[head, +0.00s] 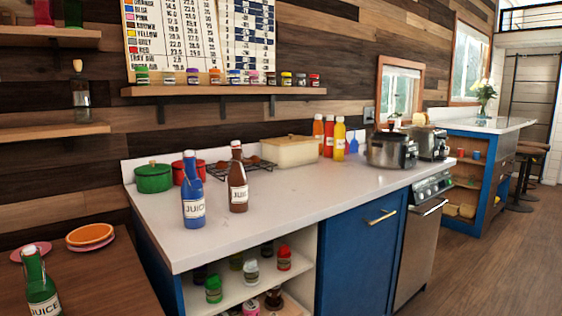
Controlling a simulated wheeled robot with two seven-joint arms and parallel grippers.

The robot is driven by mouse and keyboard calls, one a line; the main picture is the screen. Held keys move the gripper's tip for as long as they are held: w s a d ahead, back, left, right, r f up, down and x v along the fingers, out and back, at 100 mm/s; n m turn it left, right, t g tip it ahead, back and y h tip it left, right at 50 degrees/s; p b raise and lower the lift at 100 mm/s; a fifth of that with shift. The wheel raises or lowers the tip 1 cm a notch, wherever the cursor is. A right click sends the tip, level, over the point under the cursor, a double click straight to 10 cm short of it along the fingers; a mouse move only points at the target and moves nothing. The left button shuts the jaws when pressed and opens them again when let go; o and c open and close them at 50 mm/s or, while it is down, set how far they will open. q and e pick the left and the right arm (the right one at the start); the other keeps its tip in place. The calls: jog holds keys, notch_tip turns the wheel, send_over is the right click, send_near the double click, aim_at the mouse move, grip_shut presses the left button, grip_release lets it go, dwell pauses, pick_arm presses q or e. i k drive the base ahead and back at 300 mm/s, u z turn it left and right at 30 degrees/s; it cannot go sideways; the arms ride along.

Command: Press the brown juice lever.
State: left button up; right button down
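The brown juice bottle (238,192) stands upright on the white counter (300,200), near its left end. It has a white JUICE label and a pale top. Its lever is too small to make out clearly. A blue juice bottle (192,208) stands just left of it and nearer the front edge, with a gap between them. A green juice bottle (40,290) stands on the wooden table at the lower left, partly cut off by the picture edge. Neither of my grippers is in view.
Behind the bottles are a green pot (153,180), a red pot (179,172), a dark wire rack (252,167) and a cream box (290,151). Sauce bottles (329,138) and a steel cooker (388,152) stand farther right. The counter right of the brown bottle is clear.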

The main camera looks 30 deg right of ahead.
aim_at(247, 162)
jog(key=z, duration=0.8)
jog(key=i, duration=0.3)
jog(key=u, duration=0.25)
